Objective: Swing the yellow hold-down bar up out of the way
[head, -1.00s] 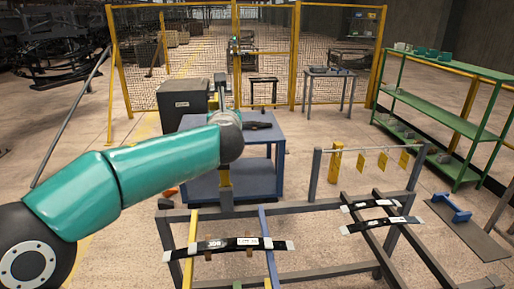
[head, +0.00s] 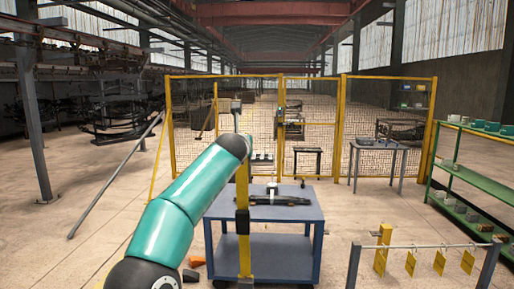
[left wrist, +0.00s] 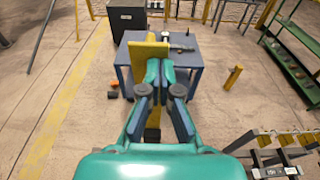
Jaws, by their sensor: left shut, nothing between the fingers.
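The yellow bar (head: 244,262) stands upright in the head view, with a dark band partway up, in front of the blue table. Its upper part runs up behind my left wrist. In the left wrist view yellow (left wrist: 147,50) shows just beyond my fingertips, and more yellow shows below between the fingers. My left gripper (left wrist: 159,72) is shut with nothing held, close to the bar; whether it touches the bar I cannot tell. In the head view its fingers are hidden or unclear behind my wrist. My right gripper is in neither view.
A blue table (head: 275,211) with a dark part on it stands behind the bar. A grey rail with yellow tags (head: 410,263) is at lower right, beside a green shelf (head: 480,175). A yellow mesh fence (head: 320,115) crosses behind. Open floor lies at left.

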